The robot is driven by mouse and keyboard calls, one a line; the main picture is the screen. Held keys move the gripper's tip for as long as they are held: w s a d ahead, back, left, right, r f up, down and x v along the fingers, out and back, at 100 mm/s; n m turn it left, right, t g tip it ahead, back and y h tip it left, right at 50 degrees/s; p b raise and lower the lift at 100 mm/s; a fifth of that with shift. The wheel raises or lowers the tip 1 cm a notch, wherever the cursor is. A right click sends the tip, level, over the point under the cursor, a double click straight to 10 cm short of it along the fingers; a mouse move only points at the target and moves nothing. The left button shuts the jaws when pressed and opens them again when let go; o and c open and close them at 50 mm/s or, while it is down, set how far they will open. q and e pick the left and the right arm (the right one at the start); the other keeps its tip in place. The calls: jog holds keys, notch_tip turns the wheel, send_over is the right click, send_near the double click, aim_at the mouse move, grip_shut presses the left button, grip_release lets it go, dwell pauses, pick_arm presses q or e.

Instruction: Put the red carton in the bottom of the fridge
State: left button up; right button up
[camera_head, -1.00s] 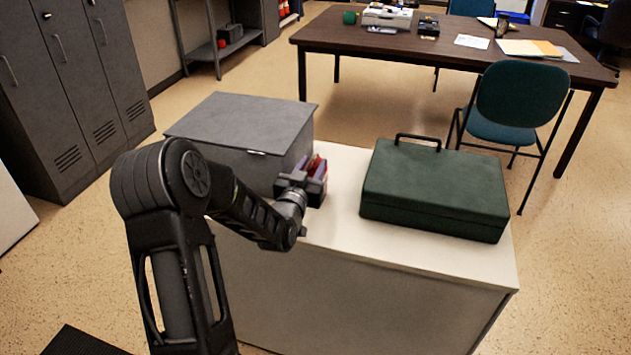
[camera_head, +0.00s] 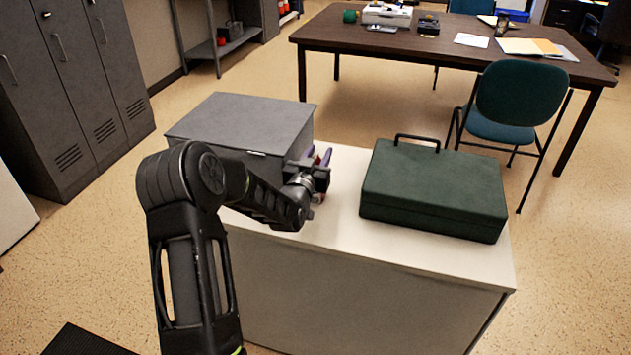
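My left gripper (camera_head: 318,168) is over the white cabinet top, between the grey box and the green case. Its wrist hides most of the space between the fingers. Small red patches, likely the red carton (camera_head: 320,198), show just below the gripper, and a little red and purple shows at its fingertips. I cannot tell whether the fingers are shut on the carton or only around it. I cannot make out an open fridge. My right gripper is not in view.
The grey box (camera_head: 240,118) stands close left of the gripper. The green case (camera_head: 435,190) lies to the right on the white cabinet (camera_head: 370,245). Grey lockers (camera_head: 65,90) stand at left. A brown table (camera_head: 440,52) and green chair (camera_head: 515,98) stand behind.

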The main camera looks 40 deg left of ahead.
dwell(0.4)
pick_arm(q)
grip_shut()
